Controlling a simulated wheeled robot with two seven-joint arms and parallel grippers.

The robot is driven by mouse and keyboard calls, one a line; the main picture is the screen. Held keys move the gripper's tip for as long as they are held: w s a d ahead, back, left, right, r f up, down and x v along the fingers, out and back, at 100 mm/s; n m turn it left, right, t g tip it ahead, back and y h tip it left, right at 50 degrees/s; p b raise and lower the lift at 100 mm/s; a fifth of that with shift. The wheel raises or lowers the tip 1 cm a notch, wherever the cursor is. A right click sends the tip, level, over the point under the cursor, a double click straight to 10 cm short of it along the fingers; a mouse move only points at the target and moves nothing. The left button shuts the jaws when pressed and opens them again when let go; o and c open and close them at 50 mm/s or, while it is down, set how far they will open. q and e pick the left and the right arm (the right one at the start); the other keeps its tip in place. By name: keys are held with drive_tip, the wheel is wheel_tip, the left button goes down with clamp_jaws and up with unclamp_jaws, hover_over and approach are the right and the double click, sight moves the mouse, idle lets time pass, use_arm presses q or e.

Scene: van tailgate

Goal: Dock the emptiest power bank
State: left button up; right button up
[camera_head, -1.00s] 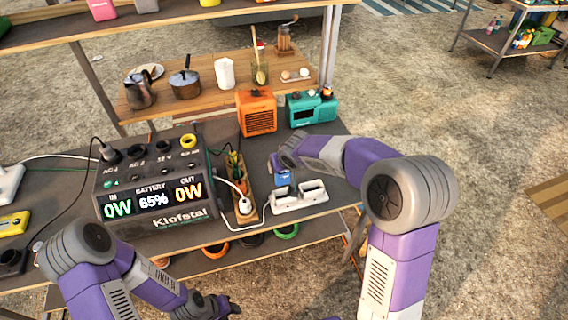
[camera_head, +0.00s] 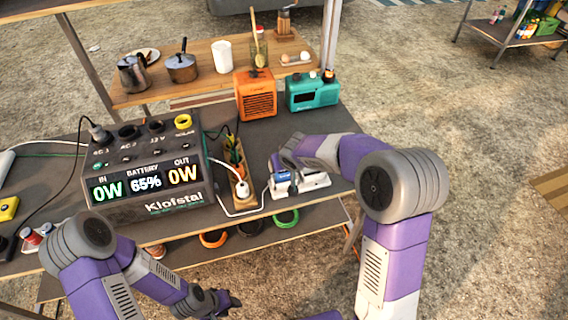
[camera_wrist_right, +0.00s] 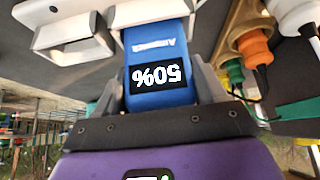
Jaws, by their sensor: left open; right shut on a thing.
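A blue power bank (camera_wrist_right: 160,50) reads 50% on its display, upside down in the right wrist view. My right gripper (camera_wrist_right: 163,88) is shut on it; in the head view the blue bank (camera_head: 281,179) shows at the left end of the white dock (camera_head: 314,181). The dock has two bays, and one open bay of the dock (camera_wrist_right: 75,32) shows beside the bank. The bank overlaps the other bay; I cannot tell how deep it sits. My left gripper (camera_head: 232,303) is open and empty at the bottom of the head view, in front of the table.
The power station (camera_head: 148,185), reading 65%, stands left of the dock. A power strip (camera_head: 240,190) with a white plug lies between them. An orange radio (camera_head: 255,95) and a teal radio (camera_head: 312,92) stand behind. A yellow device (camera_head: 8,208) lies at the left edge.

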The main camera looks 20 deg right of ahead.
drive_tip(key=o, duration=1.3)
drive_tip(key=p+v, duration=0.2)
drive_tip(key=v, duration=0.5)
drive_tip(key=shift+s+r, duration=0.15)
drive_tip(key=shift+r, duration=0.05)
